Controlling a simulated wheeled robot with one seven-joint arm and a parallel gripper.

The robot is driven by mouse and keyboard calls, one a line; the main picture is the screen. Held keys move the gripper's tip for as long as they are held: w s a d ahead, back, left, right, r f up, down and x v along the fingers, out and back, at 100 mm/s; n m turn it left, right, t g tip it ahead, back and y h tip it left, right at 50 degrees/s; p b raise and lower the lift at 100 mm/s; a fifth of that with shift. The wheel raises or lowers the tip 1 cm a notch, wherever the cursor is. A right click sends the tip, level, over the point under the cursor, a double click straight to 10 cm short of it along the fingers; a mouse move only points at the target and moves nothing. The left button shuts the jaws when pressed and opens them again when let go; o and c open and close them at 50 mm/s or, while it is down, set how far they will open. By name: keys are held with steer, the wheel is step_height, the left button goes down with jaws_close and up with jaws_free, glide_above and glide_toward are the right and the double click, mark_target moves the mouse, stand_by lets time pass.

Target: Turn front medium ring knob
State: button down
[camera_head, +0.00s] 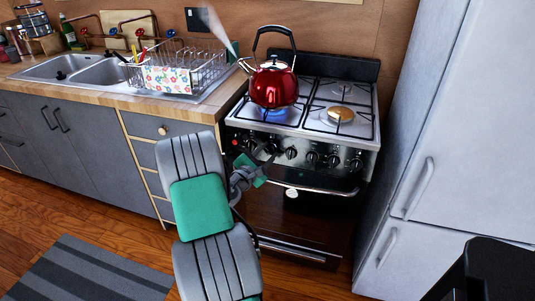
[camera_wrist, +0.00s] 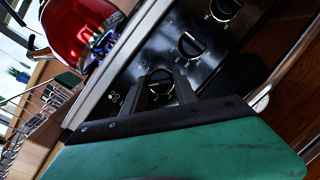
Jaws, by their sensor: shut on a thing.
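The stove (camera_head: 310,115) stands between the counter and the fridge, with a row of black knobs on its front panel. In the wrist view my gripper (camera_wrist: 160,88) reaches to the panel, and its two dark fingers are shut on one black knob (camera_wrist: 158,80). Another knob (camera_wrist: 190,44) sits just beyond it, up and to the right, untouched. In the head view my gripper (camera_head: 265,158) is at the left part of the knob row. My arm partly hides it there, so the held knob is hard to make out.
A red kettle (camera_head: 274,88) sits on the front left burner over a blue flame; the flame also shows in the wrist view. A towel bar (camera_head: 310,190) runs below the knobs. A dish rack (camera_head: 190,70) stands on the left counter. The fridge (camera_head: 440,130) bounds the right.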

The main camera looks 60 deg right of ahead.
steer(key=m, duration=0.3)
steer(key=m+g+y, duration=0.1)
steer(key=m, duration=0.2)
steer(key=shift+r+g+y, duration=0.1)
steer(key=shift+g+y, duration=0.2)
steer(key=m, duration=0.2)
steer(key=m+y, duration=0.1)
steer(key=m, duration=0.2)
steer(key=shift+y+p, duration=0.3)
steer(key=shift+p, duration=0.05)
steer(key=c, duration=1)
jaws_free()
steer(key=shift+o, duration=0.2)
steer(key=v, duration=0.7)
steer(key=shift+w+a+p, duration=0.2)
steer(key=shift+a+p, duration=0.1)
steer(key=shift+a, duration=0.05)
steer(key=shift+r, duration=0.15)
